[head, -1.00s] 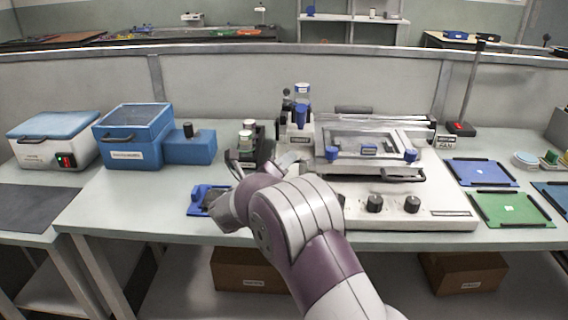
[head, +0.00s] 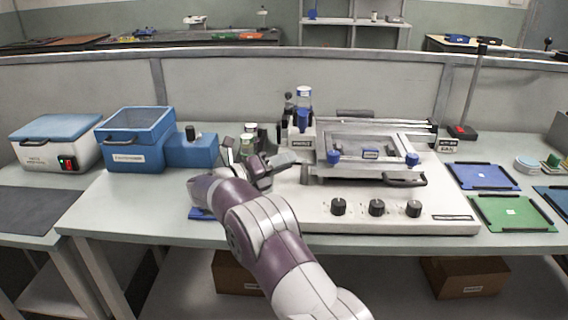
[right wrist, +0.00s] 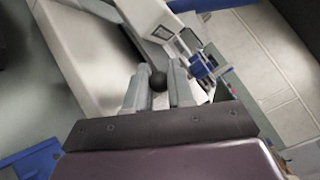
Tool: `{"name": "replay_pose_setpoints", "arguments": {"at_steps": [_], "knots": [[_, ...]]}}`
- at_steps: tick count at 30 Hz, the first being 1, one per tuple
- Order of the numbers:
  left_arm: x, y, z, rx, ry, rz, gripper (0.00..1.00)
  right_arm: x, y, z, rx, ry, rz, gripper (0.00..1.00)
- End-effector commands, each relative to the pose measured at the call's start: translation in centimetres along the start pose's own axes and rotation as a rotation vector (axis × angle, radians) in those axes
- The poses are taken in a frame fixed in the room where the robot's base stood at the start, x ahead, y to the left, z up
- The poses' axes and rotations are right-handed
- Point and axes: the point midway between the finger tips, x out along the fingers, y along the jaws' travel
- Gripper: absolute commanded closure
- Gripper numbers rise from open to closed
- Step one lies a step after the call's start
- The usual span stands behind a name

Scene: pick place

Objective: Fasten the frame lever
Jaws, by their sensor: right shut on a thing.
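The frame machine is a pale press with a hinged frame (head: 372,146) with blue clamps, lying low and flat over its base (head: 450,200). My right gripper (head: 266,166) is at the left side of the machine, partly hidden by my own wrist. In the right wrist view its two grey fingers (right wrist: 157,88) are closed around a small black ball knob (right wrist: 157,79), which looks like the lever's knob. The lever's shaft is hidden behind the fingers and cannot be made out. My left gripper is not in view.
Several black dials (head: 377,208) line the machine's front. Small jars (head: 248,145) stand behind my gripper. A blue holder (head: 199,213) is mostly covered by my arm. An open blue bin (head: 137,130) stands left; blue (head: 482,177) and green (head: 512,213) mats lie right.

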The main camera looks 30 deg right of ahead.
Motion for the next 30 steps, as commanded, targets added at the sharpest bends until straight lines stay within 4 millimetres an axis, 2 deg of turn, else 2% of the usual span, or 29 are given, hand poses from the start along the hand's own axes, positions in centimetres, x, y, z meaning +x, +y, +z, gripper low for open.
{"name": "replay_pose_setpoints", "arguments": {"at_steps": [20,21,23,30], "knots": [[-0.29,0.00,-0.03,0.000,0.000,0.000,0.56,0.25,0.20,0.29,0.000,0.066,-0.045,1.00],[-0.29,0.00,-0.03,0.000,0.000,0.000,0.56,0.25,0.20,0.30,0.000,0.065,-0.045,0.74],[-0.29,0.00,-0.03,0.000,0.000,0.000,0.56,0.25,0.20,0.30,0.000,0.065,-0.045,0.55],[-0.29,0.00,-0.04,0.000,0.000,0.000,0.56,0.25,0.19,0.30,0.000,0.065,-0.045,0.55]]}}
